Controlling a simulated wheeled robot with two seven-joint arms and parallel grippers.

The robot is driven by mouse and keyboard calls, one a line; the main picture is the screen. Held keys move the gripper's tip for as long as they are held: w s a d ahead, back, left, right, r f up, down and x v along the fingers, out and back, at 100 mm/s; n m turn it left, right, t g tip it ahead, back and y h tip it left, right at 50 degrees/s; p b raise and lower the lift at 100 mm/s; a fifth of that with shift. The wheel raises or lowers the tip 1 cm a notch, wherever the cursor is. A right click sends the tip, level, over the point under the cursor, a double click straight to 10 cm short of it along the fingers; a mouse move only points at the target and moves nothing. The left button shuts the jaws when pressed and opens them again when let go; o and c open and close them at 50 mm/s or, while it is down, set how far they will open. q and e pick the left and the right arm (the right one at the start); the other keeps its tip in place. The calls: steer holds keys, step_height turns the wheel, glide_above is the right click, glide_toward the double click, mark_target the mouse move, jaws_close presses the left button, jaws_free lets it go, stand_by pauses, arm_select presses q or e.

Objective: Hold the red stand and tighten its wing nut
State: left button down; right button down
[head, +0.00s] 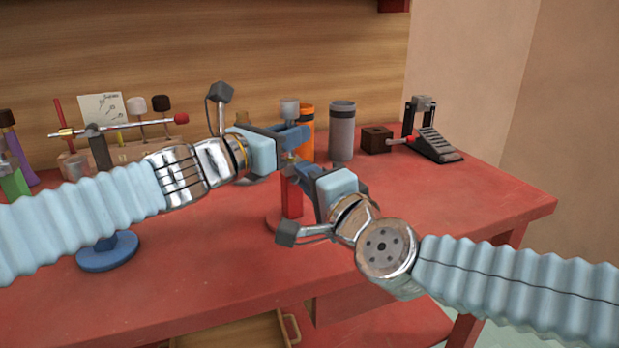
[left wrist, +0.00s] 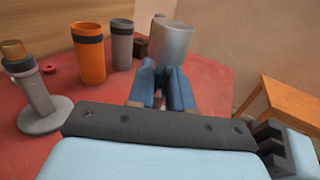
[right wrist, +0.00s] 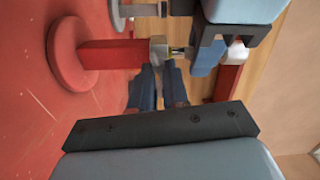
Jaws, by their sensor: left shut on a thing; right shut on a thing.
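The red stand's round base (head: 273,219) rests on the table, with its square post (head: 291,199) upright; both also show in the right wrist view (right wrist: 105,54). A metal collar (right wrist: 158,49) tops the post. My left gripper (head: 297,138) is shut on the stand's upper part, just below its grey metal cylinder (head: 290,106), which also shows in the left wrist view (left wrist: 172,42). My right gripper (head: 299,171) is lower, shut at the collar. The wing nut is hidden between its fingertips (right wrist: 160,70), so its shape cannot be seen.
An orange cup (head: 307,132) and a grey cup (head: 342,130) stand behind the grippers. A dark block (head: 376,139) and a pedal (head: 437,146) are at the back right. A blue-based stand (head: 108,252) is left, under my left arm. The table's right front (head: 440,205) is clear.

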steer(key=shift+f, duration=0.1)
stand_by(0.8)
steer(key=c, duration=1.3)
jaws_free()
steer(key=shift+o, duration=0.2)
steer(key=v, duration=1.2)
